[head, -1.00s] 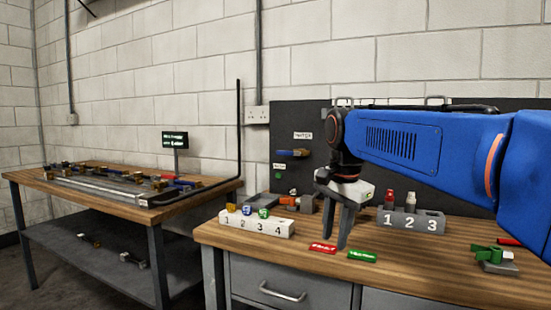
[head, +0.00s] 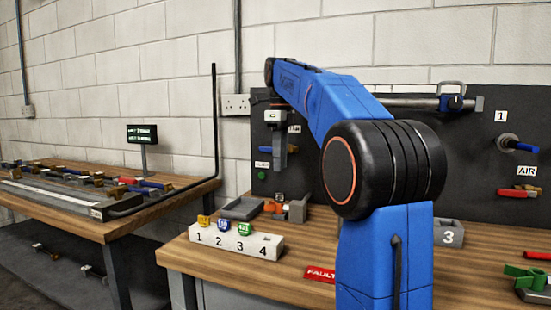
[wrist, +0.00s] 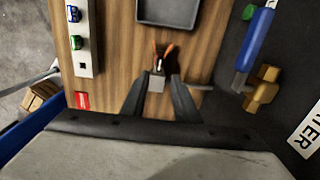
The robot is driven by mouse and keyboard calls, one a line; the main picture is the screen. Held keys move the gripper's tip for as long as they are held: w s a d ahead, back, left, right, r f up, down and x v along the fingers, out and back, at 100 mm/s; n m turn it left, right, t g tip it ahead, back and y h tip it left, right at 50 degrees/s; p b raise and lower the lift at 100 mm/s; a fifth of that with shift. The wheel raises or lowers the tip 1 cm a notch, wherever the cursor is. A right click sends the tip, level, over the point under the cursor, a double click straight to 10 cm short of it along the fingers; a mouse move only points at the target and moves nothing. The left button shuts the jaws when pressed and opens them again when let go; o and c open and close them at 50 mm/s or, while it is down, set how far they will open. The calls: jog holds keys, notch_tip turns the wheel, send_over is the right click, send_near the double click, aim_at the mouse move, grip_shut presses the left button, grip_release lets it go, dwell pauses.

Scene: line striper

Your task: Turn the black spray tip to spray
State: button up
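An orange-and-grey device (head: 285,208) stands on the right bench, behind the numbered rack. A small dark piece shows on it, but I cannot tell whether this is the black spray tip or which way it points. My gripper (head: 280,160) hangs downward above the device in the head view. In the wrist view my gripper (wrist: 159,97) has its two dark fingers apart, with a pale grey block (wrist: 156,84) and two orange prongs visible between and beyond them. Nothing is visibly gripped.
The white rack (head: 240,247) holds yellow, blue and green pieces at 1 to 3; 4 looks empty. A grey tray (head: 243,208) lies behind it. The dark back panel (head: 470,95) carries valves. A red FAULT tag (head: 320,274) lies near my arm. The left bench stands apart.

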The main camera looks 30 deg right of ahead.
jog(key=shift+f, duration=4.8)
grip_shut()
